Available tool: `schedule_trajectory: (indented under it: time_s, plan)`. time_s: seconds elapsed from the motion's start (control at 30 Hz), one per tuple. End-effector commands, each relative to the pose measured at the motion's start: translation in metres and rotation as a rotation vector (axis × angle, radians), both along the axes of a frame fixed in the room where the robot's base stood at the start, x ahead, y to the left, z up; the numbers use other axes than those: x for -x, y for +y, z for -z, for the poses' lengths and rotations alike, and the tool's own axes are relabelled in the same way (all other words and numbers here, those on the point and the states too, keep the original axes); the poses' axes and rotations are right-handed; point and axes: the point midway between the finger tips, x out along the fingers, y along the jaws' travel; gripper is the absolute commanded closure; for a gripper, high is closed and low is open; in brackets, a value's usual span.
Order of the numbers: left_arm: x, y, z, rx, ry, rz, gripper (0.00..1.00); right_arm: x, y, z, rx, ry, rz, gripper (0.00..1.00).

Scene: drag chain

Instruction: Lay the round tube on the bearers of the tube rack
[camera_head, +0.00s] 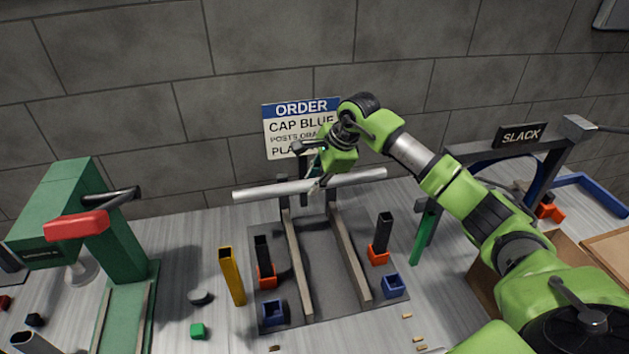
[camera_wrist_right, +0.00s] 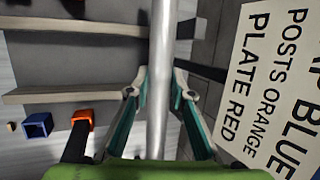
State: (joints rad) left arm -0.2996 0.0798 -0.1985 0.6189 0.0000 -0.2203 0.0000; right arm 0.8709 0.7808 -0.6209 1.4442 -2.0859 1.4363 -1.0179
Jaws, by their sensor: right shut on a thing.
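The round tube (camera_head: 270,188) is a long pale grey bar, held level across the back of the tube rack. My right gripper (camera_head: 318,182) is shut on it near its middle. In the right wrist view the tube (camera_wrist_right: 160,75) runs between the teal fingers of the gripper (camera_wrist_right: 161,95). The tube rack has two long beige bearers, the left (camera_head: 299,268) and the right (camera_head: 350,262), on a dark grey base plate (camera_head: 325,290). The tube crosses above their far ends; I cannot tell whether it touches the rack. My left gripper is out of view.
An order sign (camera_head: 290,125) stands behind the tube. Black posts in orange holders (camera_head: 267,277) (camera_head: 378,254) and blue caps (camera_head: 273,312) (camera_head: 394,286) flank the bearers. A yellow post (camera_head: 232,276) and a green press (camera_head: 115,230) stand left. A slack gauge frame (camera_head: 520,150) stands right.

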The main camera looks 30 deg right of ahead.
Motion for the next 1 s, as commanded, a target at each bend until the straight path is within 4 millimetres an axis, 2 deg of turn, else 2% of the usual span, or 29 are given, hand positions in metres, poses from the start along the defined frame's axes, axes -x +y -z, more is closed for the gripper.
schedule_trajectory:
  time_s: [0.17, 0.27, 1.0]
  plan:
    - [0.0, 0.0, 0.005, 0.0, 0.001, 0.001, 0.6, -0.001, -0.001, 0.0, -0.003, -0.002, 0.003, 1.0]
    - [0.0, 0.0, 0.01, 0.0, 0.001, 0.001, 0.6, 0.0, 0.0, 0.007, -0.004, 0.001, 0.002, 1.0]
    - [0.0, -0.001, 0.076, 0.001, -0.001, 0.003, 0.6, 0.0, 0.0, 0.09, -0.004, 0.001, 0.002, 1.0]
